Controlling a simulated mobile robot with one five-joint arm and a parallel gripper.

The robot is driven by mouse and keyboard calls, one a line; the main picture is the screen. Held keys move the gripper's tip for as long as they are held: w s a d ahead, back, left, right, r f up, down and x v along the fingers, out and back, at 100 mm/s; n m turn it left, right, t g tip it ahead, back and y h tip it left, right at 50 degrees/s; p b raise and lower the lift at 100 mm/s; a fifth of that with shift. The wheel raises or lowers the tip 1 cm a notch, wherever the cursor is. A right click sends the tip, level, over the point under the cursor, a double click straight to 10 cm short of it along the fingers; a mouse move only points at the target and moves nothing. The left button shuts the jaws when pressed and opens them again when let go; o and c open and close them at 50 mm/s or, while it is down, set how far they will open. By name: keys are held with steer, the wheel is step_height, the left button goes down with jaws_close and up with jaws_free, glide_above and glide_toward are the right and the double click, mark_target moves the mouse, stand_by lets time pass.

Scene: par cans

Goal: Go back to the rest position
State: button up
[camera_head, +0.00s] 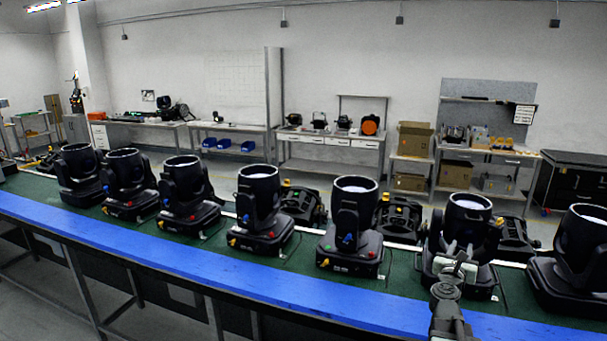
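My gripper (460,251) is at the lower right, at the end of my arm that comes up from the bottom edge. Its two pale fingers point at the front of a black par can (470,206), second from the right in the row. The fingers show as two separate prongs against the can's yoke. The gripper covers the lower front of this can. I cannot tell whether it touches the can or holds a part of it.
Several similar black cans, such as one with a blue knob (355,190), stand along a green bench top (300,262) with a blue front edge (200,260). Another can (582,245) stands close on the right. Shelves and workbenches line the back wall.

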steer(key=w+a+f+n+t+y+b, duration=0.15)
steer(key=a+n+y, duration=0.35)
steer(key=a, duration=0.5)
steer(key=w+a+f+n+y, duration=0.3)
steer(key=a+n, duration=0.5)
steer(key=a, duration=0.2)
steer(key=w+a+f+n+y+b, duration=0.1)
steer(key=w+a+f+n+y, duration=0.15)
steer(key=a+n+y, duration=0.55)
steer(key=s+a+f+n+g+h+b, duration=0.1)
steer(key=s+a+f+n+g, duration=0.85)
steer(key=a+f+n, duration=0.4)
steer(key=s+d+f+n+g+h, duration=0.2)
steer(key=s+d+f+n+g, duration=0.1)
steer(key=s, duration=0.4)
steer(key=s+d+f+n+g+h, duration=0.2)
steer(key=s+d+f+n+g, duration=0.1)
steer(key=s, duration=0.5)
steer(key=shift+d+f+n+g, duration=0.3)
steer(key=shift+d+f+n, duration=0.55)
steer(key=shift+d+n, duration=0.25)
